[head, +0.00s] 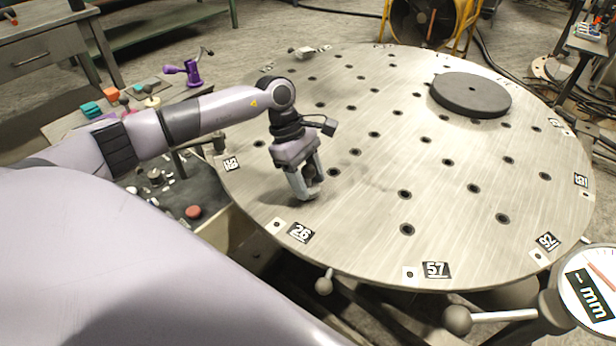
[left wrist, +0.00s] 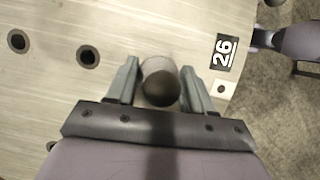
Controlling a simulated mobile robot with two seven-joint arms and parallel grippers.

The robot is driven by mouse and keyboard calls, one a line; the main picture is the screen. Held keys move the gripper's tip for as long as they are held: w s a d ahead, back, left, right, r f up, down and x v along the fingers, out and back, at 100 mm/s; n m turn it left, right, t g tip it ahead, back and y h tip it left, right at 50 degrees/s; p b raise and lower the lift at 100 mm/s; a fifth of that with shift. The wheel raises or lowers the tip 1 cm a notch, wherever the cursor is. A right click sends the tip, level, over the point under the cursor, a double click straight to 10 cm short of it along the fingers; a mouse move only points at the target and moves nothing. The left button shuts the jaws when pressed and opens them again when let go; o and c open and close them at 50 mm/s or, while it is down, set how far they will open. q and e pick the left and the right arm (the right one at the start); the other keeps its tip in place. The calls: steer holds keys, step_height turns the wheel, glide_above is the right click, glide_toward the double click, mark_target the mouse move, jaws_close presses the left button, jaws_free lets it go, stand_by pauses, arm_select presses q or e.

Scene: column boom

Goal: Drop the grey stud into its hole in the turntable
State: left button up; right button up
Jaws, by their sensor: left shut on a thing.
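My left gripper (head: 307,192) reaches in from the left and is over the near left part of the turntable (head: 370,225), close to the label 26. It is shut on the grey stud (left wrist: 160,82), a round dark-topped piece between the two fingers in the left wrist view. In the head view the fingers mostly hide the stud (head: 309,173). The turntable top has many dark round holes. One hole (left wrist: 88,56) shows to the left of the fingers in the left wrist view. Whether a hole lies under the stud is hidden. My right gripper is not in view.
A black disc (head: 470,94) lies on the far right of the turntable. A small pale block (head: 303,53) sits near the far left rim. A bench with a purple clamp (head: 190,70) stands left. A round gauge marked mm (head: 592,285) is at the near right.

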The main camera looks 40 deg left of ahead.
mark_target(313, 170)
arm_select(q)
steer(key=shift+f+b, duration=0.65)
steer(key=shift+f, duration=0.2)
steer(key=shift+r, duration=0.1)
steer(key=o, duration=0.8)
steer(key=shift+r, duration=0.1)
steer(key=shift+r+p, duration=2.3)
steer(key=shift+r, duration=1.4)
steer(key=o, duration=0.5)
